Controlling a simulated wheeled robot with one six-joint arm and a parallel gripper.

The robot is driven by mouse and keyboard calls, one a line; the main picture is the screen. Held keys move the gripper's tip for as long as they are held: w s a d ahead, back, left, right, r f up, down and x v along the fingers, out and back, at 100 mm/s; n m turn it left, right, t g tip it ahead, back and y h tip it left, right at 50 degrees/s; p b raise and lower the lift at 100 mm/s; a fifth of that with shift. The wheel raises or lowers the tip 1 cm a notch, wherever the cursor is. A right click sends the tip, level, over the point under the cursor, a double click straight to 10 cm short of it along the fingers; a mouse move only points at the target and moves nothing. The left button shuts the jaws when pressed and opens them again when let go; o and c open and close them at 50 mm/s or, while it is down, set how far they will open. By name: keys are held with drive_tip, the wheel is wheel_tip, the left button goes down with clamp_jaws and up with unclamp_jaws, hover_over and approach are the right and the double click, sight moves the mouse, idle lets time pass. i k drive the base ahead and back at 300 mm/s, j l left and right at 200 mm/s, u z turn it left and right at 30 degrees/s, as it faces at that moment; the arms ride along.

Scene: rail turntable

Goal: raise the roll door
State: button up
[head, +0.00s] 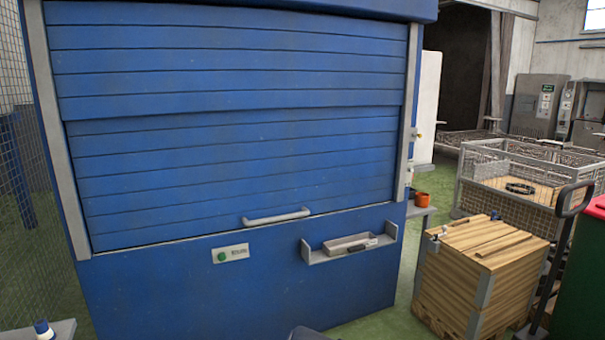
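The roll door (230,160) is blue and slatted and fills the front of a blue cabinet in the head view. Its lower edge meets the blue panel below, with no clear gap visible, so it looks closed. Grey side rails (58,130) frame the door. My gripper is not in view; nothing is seen touching the handle.
Below the door are a small plate with a green button (222,256) and a protruding shelf (308,255) holding a grey tray. A wooden crate (455,285), a wire mesh cage (480,190) and a hand truck stand on the right. Green floor shows between crate and cabinet.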

sight(145, 187)
drive_tip(key=i+u, duration=0.2)
drive_tip(key=i, duration=1.4)
